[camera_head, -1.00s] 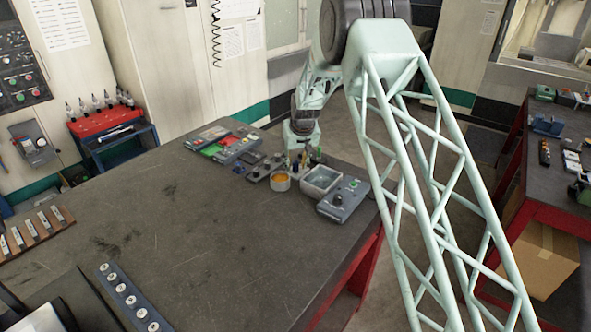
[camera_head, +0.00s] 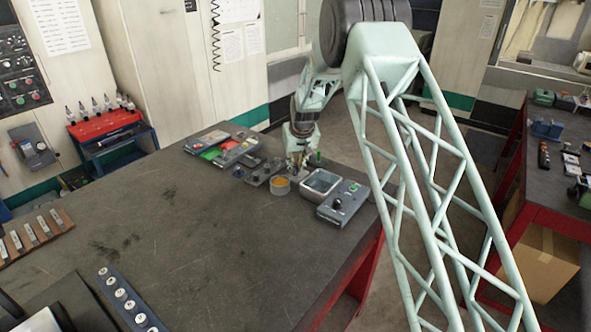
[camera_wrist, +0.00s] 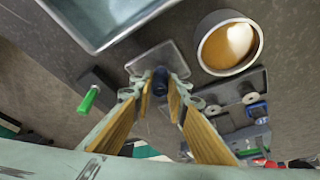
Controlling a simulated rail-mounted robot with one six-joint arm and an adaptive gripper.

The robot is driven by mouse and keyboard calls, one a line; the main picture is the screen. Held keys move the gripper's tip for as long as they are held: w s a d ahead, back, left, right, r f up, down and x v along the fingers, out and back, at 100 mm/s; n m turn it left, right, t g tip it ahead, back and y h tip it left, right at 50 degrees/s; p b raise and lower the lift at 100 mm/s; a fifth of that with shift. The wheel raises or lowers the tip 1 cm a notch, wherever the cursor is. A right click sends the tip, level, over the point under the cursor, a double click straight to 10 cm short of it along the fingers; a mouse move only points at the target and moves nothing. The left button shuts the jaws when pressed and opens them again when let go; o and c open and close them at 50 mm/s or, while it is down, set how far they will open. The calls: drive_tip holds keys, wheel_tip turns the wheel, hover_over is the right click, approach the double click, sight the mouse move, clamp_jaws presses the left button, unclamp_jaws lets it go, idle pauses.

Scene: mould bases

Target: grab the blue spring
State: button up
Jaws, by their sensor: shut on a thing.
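The blue spring (camera_wrist: 160,78) shows in the wrist view as a small dark blue, upright thing between my fingertips. My gripper (camera_wrist: 159,88) is shut on it, with a tan-faced finger on each side. Its lower end is at or just above a small grey plate (camera_wrist: 151,55); I cannot tell whether it touches. In the head view my gripper (camera_head: 297,172) is low over the far right part of the dark table (camera_head: 190,245), and the spring cannot be made out there.
A round cup with orange contents (camera_wrist: 229,43) stands close beside my gripper. A grey open tray (camera_wrist: 100,15) is on its other side. A green-tipped piece (camera_wrist: 88,100) and a holder with several small parts (camera_wrist: 240,112) are near.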

sight(296, 168)
wheel_tip(296, 168, up, 10)
drive_tip(key=shift+f, duration=0.25)
idle(0.3)
drive_tip(key=shift+r, duration=0.1)
idle(0.6)
